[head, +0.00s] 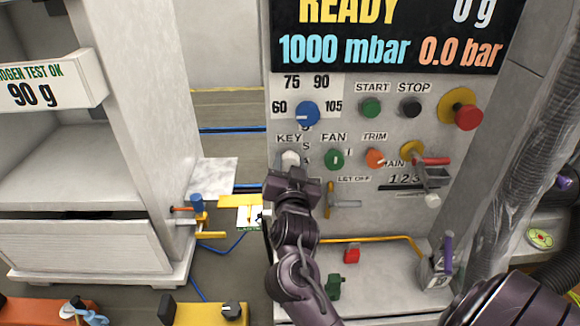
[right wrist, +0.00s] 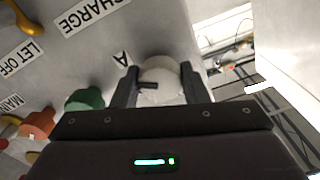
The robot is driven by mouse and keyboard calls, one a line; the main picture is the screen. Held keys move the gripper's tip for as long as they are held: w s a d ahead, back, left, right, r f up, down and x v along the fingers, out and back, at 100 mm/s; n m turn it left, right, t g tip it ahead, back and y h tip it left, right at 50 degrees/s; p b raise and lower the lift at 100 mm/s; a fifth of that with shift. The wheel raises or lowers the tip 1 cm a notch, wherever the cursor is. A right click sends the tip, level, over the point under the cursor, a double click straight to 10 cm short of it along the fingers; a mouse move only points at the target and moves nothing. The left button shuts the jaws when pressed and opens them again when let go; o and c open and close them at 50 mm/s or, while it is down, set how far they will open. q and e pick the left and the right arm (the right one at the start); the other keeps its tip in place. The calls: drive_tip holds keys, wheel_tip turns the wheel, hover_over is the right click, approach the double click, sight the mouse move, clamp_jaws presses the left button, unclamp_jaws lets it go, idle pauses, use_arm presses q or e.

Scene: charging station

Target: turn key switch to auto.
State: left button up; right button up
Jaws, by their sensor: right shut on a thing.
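The key switch (head: 290,157) is a pale round knob on the grey control panel, under the label KEY. In the right wrist view the knob (right wrist: 163,74) shows as a white disc with a small dark bar at its left side. My right gripper (head: 291,170) reaches up to it from below, with one dark finger on each side, and is shut on it. The gripper's fingers (right wrist: 160,88) also show in the right wrist view. A letter A stands beside the knob; the other position marks are partly hidden. My left gripper is not in view.
A green FAN knob (head: 333,158) and an orange TRIM knob (head: 375,158) sit close to the right. A blue dial (head: 307,113) is above. A red emergency button (head: 467,116) is at upper right. A T-handle (head: 343,202) sticks out below.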

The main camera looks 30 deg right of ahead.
idle(0.4)
drive_tip(key=o, duration=1)
drive_tip(key=shift+c, duration=0.2)
